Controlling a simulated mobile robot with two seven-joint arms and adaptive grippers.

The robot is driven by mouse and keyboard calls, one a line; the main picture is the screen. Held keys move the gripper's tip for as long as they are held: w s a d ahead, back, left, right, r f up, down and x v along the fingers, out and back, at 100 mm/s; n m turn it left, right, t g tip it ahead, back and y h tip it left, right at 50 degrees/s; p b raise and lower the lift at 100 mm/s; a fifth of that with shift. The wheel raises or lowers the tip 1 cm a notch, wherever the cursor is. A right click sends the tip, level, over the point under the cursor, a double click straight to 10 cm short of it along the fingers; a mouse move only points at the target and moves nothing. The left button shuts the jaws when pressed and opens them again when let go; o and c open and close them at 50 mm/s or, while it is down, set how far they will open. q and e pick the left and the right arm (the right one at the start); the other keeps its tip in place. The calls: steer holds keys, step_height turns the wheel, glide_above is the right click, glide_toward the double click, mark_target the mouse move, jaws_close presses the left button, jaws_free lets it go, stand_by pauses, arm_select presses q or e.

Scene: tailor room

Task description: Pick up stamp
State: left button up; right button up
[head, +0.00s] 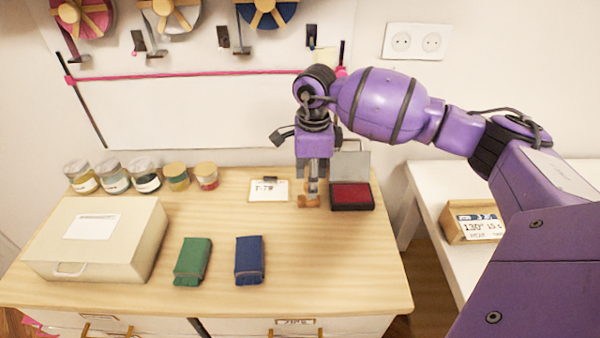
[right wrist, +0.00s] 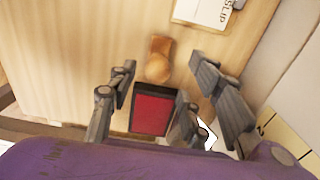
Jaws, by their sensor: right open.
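The stamp (head: 309,201) is a small wooden piece with a rounded knob, near the back right of the wooden table. In the right wrist view the stamp (right wrist: 158,64) shows beyond my fingers, roughly centred across the gap between them. My right gripper (head: 314,184) points down above the stamp and partly hides it in the head view. In the right wrist view my right gripper (right wrist: 160,82) is open with nothing held; I cannot tell how high above the stamp it is. My left gripper is in neither view.
A red ink pad (head: 351,197) with its lid raised stands just right of the stamp. A paper card (head: 268,196) lies to its left. Green (head: 193,260) and blue (head: 249,260) packs, a beige case (head: 95,240) and several jars (head: 143,176) stand further left. The table's front middle is clear.

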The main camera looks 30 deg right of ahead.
steer(key=f, duration=0.5)
steer(key=shift+a+f+p, duration=0.15)
steer(key=shift+a+p, duration=0.2)
steer(key=shift+p, duration=0.05)
steer(key=shift+s, duration=0.1)
steer(key=shift+c, duration=0.4)
jaws_close()
